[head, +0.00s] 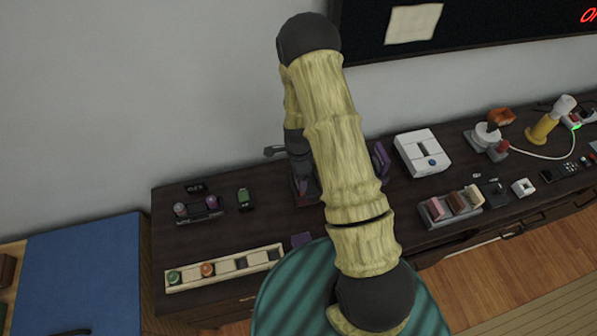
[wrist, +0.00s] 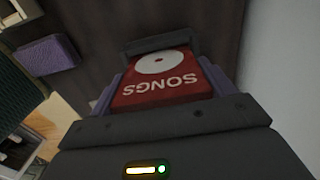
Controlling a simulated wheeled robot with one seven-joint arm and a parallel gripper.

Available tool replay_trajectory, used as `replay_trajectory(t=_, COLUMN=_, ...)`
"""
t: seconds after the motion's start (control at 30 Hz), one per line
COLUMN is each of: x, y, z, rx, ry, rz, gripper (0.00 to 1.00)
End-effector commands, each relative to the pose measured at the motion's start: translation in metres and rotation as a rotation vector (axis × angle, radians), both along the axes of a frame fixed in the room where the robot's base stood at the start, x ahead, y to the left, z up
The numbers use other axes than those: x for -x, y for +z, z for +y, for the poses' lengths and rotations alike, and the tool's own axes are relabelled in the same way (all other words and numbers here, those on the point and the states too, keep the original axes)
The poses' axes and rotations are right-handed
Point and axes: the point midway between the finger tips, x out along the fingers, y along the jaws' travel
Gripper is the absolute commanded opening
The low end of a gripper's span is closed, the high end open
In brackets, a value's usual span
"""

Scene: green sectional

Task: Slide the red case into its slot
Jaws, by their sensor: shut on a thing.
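The red case (wrist: 160,88), with a white disc and the word SONGS on its face, is in the middle of the wrist view. My gripper (wrist: 162,80) is shut on it, with one dark finger at its far end and a dark bar at its near end. Purple pieces (wrist: 213,77) show along both sides of the case; I cannot tell whether they belong to the slot. In the head view my gripper (head: 303,178) is low over the dark cabinet at the back, partly behind my arm. The case's lower end and its slot cannot be made out.
A purple block (wrist: 48,54) lies apart at the upper left of the wrist view. On the cabinet top (head: 240,235) a cream tray (head: 225,268) is in front, and a purple upright piece (head: 381,161) and a white box (head: 422,152) are right. The wall (wrist: 285,80) is close on the right.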

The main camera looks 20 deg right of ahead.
Motion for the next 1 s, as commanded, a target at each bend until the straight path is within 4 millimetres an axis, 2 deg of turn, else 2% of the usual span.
replay_trajectory(t=1.0, x=0.000, y=-0.021, z=0.000, rx=0.000, ry=0.001, rz=-0.001, gripper=0.58)
